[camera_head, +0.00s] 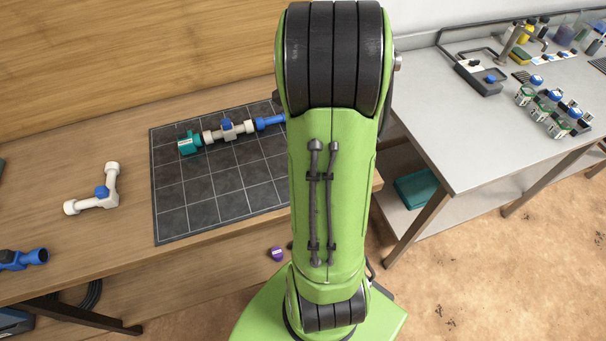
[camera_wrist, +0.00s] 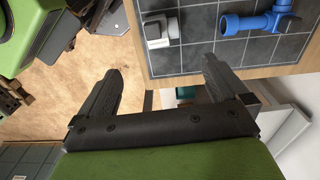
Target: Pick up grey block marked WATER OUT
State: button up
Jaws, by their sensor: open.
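A grey block with a whiter part (camera_wrist: 158,30) sits on the dark gridded mat near its edge in the wrist view. No lettering on it is readable, so I cannot confirm the WATER OUT mark. In the head view I do not see this block; my arm covers the right part of the mat (camera_head: 172,219). My gripper (camera_wrist: 163,70) is open in the wrist view, its two black fingers apart with nothing between them. The block appears beyond the fingertips, between them in the picture and apart from them.
A blue pipe fitting (camera_wrist: 258,22) lies right of the block. A row with a teal fitting (camera_head: 190,143), white pipe (camera_head: 242,128) and blue pipe (camera_head: 268,122) lies on the mat. A white elbow (camera_head: 95,202) is left.

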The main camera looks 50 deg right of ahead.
jog(key=f+b, duration=0.1)
jog(key=f, duration=0.4)
jog(key=f+b, duration=0.1)
jog(key=f, duration=0.4)
jog(key=f+b, duration=0.1)
jog(key=f, duration=0.4)
jog(key=shift+w+a+f+b, duration=0.1)
jog(key=shift+w+f+b, duration=0.2)
jog(key=shift+f+b, duration=0.05)
jog(key=shift+c, duration=0.2)
